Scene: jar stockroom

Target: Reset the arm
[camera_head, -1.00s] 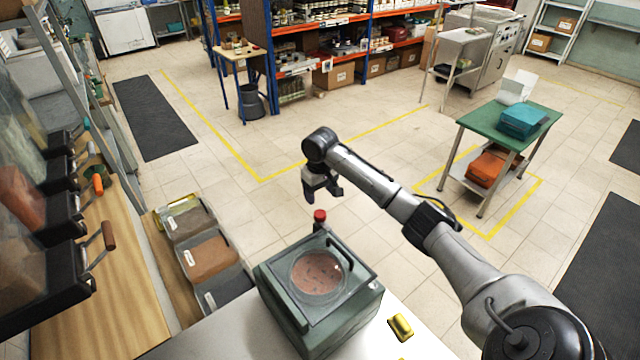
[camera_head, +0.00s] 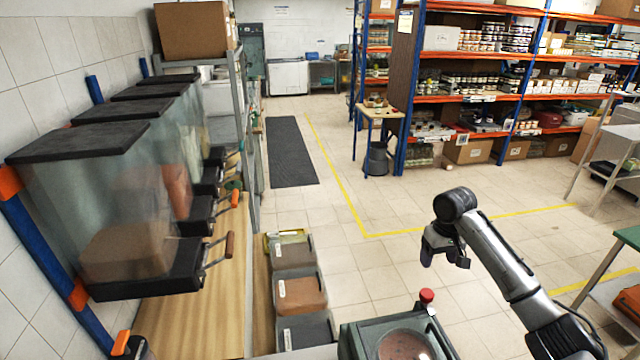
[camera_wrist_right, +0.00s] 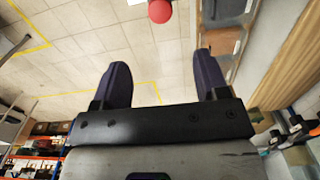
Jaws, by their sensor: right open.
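My right arm comes in from the lower right in the head view, and its gripper (camera_head: 445,252) hangs in the air above and beyond the green-grey box with a round window (camera_head: 360,340). In the right wrist view the two dark fingers (camera_wrist_right: 160,80) stand apart with nothing between them. A red knob (camera_head: 427,295) on the box's far corner also shows at the top of the right wrist view (camera_wrist_right: 160,11), beyond the fingertips. My left gripper is not in view.
Grey bins (camera_head: 300,293) stand between counter and box. Orange-blue shelving (camera_head: 470,50) and a small wooden table (camera_head: 382,112) stand at the back. The tiled floor in the middle is clear.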

